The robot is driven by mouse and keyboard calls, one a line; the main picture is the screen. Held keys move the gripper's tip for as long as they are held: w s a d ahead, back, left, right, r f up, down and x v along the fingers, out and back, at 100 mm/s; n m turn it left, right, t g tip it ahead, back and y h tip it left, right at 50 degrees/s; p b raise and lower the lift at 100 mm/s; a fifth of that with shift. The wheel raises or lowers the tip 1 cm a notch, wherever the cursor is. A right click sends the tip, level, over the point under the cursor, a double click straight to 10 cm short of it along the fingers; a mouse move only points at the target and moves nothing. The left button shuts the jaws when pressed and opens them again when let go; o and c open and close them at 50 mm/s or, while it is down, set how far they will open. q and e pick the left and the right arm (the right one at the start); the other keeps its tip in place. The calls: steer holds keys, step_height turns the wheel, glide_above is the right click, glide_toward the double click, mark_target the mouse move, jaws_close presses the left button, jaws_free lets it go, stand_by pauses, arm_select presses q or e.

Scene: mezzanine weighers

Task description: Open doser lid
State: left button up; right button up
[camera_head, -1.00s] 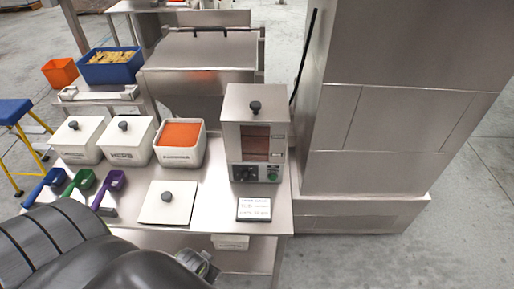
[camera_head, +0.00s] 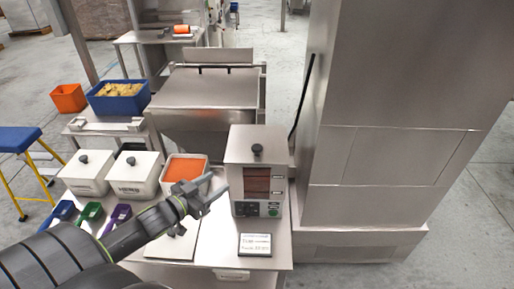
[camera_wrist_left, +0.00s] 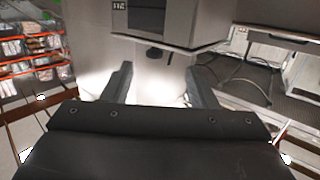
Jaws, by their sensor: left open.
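The doser (camera_head: 257,178) is a steel box with a dark window, a control panel at its base and a flat lid (camera_head: 240,150) with a black knob (camera_head: 256,150) on top. The lid lies shut on the box. My left gripper (camera_head: 216,190) is open and empty, just left of the doser and over the table, apart from the knob. In the left wrist view the open fingers (camera_wrist_left: 157,85) point towards pale, blurred surfaces, with a steel box (camera_wrist_left: 165,22) ahead. My right gripper is not in view.
White lidded tubs (camera_head: 86,172) and an open tub with orange contents (camera_head: 184,168) stand left of the doser. Coloured scoops (camera_head: 90,214) lie in front of them. A small display (camera_head: 255,245) sits in front of the doser. A tall steel cabinet (camera_head: 385,120) blocks the right.

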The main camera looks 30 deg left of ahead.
arm_select(q)
step_height(320, 180, up, 2)
steer(key=m+t+h, duration=0.1)
steer(key=h, duration=0.1)
steer(key=b, duration=1.7)
glide_toward(253, 150)
steer(key=w, duration=0.4)
steer(key=shift+w+d+f, duration=0.2)
steer(key=shift+w+d, duration=0.45)
steer(key=shift+w, duration=0.1)
steer(key=shift+b+x, duration=0.6)
steer(key=shift+x, duration=2.45)
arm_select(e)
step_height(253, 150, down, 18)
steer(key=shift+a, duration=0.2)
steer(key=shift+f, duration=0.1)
arm_select(q)
steer(key=shift+r, duration=0.1)
jaws_close()
